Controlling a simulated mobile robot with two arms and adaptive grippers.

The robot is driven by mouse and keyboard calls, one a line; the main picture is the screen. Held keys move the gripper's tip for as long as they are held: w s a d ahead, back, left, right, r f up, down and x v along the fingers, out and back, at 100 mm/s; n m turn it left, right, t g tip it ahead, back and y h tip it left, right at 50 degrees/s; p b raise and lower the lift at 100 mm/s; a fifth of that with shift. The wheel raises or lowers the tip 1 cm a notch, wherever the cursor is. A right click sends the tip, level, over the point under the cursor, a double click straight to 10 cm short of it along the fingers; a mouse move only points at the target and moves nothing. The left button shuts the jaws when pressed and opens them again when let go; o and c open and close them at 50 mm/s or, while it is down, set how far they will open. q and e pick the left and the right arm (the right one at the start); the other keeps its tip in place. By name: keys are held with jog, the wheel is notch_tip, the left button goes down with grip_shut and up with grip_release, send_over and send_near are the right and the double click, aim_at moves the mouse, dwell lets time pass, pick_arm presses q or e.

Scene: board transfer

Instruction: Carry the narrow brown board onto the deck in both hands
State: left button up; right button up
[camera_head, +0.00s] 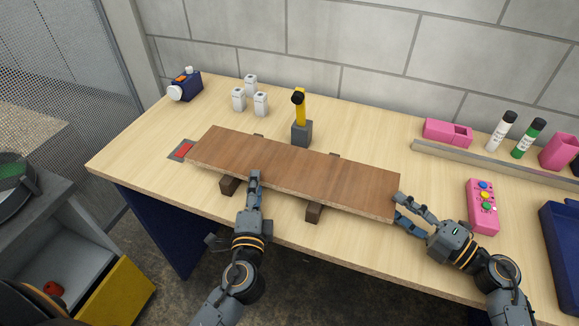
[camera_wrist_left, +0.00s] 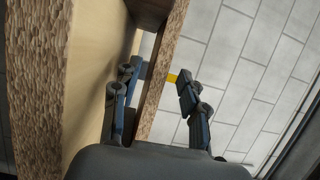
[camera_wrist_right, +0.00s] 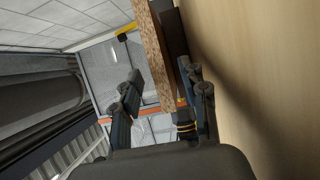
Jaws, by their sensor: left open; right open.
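The brown board (camera_head: 300,172) lies flat, raised above the table on dark blocks (camera_head: 314,212). My left gripper (camera_head: 254,182) is at the board's front edge, left of its middle. In the left wrist view the board's edge (camera_wrist_left: 163,75) runs between the open fingers (camera_wrist_left: 155,92). My right gripper (camera_head: 402,208) is at the board's right end. In the right wrist view the board's edge (camera_wrist_right: 157,60) passes between its open fingers (camera_wrist_right: 165,95). Neither gripper is closed on the board. I cannot tell which surface is the deck.
The wooden table (camera_head: 370,120) also holds white bottles (camera_head: 260,104), a yellow-and-black post (camera_head: 301,120) behind the board, a red switch (camera_head: 184,151) by its left end, and a pink button box (camera_head: 482,207) at right. A blue tray (camera_head: 563,240) is far right; a grey cart (camera_head: 50,225) stands left.

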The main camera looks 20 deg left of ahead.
aim_at(259, 159)
pick_arm(q)
jog(key=x, duration=0.8)
jog(key=shift+w, duration=0.3)
pick_arm(e)
jog(key=x, duration=0.8)
jog(key=shift+w+a+r, duration=0.1)
jog(key=shift+w+a, duration=0.1)
jog(key=shift+a, duration=0.1)
pick_arm(q)
jog(key=shift+c, duration=0.3)
pick_arm(e)
jog(key=shift+c, duration=0.3)
pick_arm(q)
grip_shut()
pick_arm(e)
grip_shut()
